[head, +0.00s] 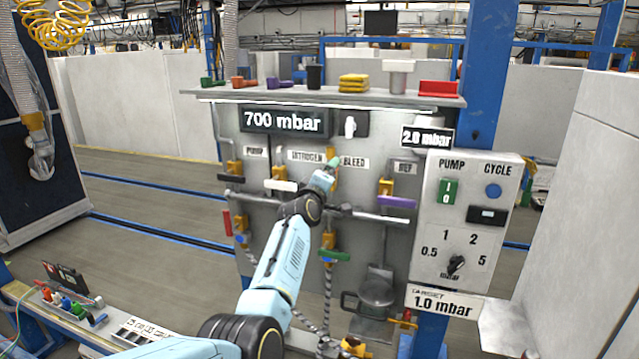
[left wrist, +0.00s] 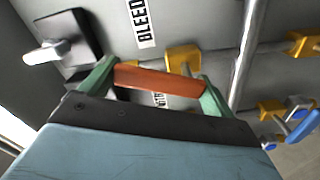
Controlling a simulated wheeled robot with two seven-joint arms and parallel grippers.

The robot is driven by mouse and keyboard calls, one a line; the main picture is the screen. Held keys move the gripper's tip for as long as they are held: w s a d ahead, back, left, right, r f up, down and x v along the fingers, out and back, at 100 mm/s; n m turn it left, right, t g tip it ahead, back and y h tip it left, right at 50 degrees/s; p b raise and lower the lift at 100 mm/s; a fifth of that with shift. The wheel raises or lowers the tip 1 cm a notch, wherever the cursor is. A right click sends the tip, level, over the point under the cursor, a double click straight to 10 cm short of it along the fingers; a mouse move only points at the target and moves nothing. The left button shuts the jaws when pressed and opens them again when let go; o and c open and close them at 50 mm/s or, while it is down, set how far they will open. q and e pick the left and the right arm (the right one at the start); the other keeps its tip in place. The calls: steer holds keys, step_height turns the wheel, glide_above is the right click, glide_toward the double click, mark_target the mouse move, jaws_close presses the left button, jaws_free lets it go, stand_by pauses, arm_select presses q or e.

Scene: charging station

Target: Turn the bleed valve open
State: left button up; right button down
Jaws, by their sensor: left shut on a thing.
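The bleed valve shows in the left wrist view as a yellow body (left wrist: 183,57) with an orange-red lever handle (left wrist: 158,82), beside the BLEED label (left wrist: 141,22). The handle lies crosswise to that label's lettering. My left gripper (left wrist: 157,88) is shut on the handle, one green finger at each end. In the head view my left gripper (head: 332,165) is at the panel, next to the BLEED label (head: 355,162), and hides most of the valve. My right gripper is not in view.
The panel has a 700 mbar display (head: 283,121), a 2.0 mbar display (head: 427,137) and a control box (head: 465,220). The purple-handled valve (head: 396,202) is to the right and the green-handled valve (head: 335,255) below. A shelf (head: 330,97) with several items runs above.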

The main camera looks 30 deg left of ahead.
arm_select(q)
steer(key=shift+a+r+n, duration=0.1)
steer(key=shift+a+n, duration=0.1)
steer(key=shift+n, duration=0.7)
steer(key=shift+s+a+n+p, duration=0.1)
steer(key=shift+a+n+p, duration=0.3)
steer(key=shift+n, duration=1)
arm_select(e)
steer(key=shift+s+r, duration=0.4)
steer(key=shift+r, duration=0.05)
arm_select(q)
steer(key=shift+a, duration=0.1)
steer(key=o, duration=1.1)
steer(key=shift+o, duration=0.2)
steer(key=s+d, duration=0.2)
steer(key=s, duration=1.1)
steer(key=shift+d+p, duration=0.15)
steer(key=shift+p, duration=0.2)
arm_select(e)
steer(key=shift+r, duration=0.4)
arm_select(q)
steer(key=shift+s, duration=0.1)
